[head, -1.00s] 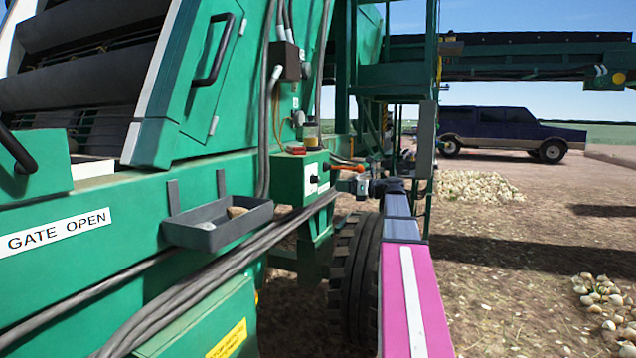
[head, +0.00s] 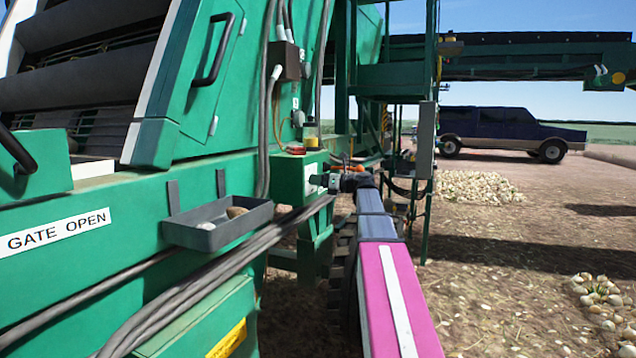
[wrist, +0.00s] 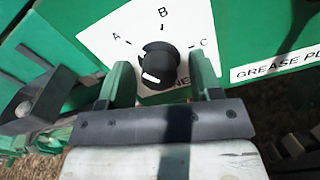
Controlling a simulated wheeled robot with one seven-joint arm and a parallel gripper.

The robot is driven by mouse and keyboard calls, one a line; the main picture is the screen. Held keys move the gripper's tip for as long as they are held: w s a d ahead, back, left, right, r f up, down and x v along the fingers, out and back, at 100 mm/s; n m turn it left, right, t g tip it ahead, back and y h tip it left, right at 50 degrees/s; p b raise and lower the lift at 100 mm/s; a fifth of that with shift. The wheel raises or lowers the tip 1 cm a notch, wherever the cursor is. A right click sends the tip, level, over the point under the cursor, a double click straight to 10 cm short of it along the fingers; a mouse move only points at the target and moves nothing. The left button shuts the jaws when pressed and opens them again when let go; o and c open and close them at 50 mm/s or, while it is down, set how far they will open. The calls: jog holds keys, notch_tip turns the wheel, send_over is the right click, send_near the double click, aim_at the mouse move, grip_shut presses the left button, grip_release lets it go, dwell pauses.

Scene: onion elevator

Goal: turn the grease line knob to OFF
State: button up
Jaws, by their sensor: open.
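The black round knob (wrist: 157,64) sits on a white plate (wrist: 110,28) marked A, B and C on the green machine. A white mark on the knob lies at its lower left side, away from those letters. No OFF marking can be read; the lower plate lettering is mostly hidden by my gripper. My gripper (wrist: 161,70) is open, with one green finger on each side of the knob; I cannot tell whether they touch it. In the head view my gripper (head: 328,182) is up against the green control box (head: 288,180), hiding the knob.
A label starting "GREASE" (wrist: 276,66) is right of the plate. A grey tray (head: 215,224) and thick cables (head: 230,265) are left of my arm. A grey box on a post (head: 425,140) stands to the right. Open ground lies to the right.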

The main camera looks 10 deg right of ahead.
jog(key=c, duration=0.9)
jog(key=shift+c, duration=0.2)
jog(key=shift+n, duration=0.3)
jog(key=n, duration=0.5)
jog(key=shift+w, duration=0.1)
jog(key=n, duration=0.6)
jog(key=shift+n, duration=0.3)
jog(key=o, duration=0.9)
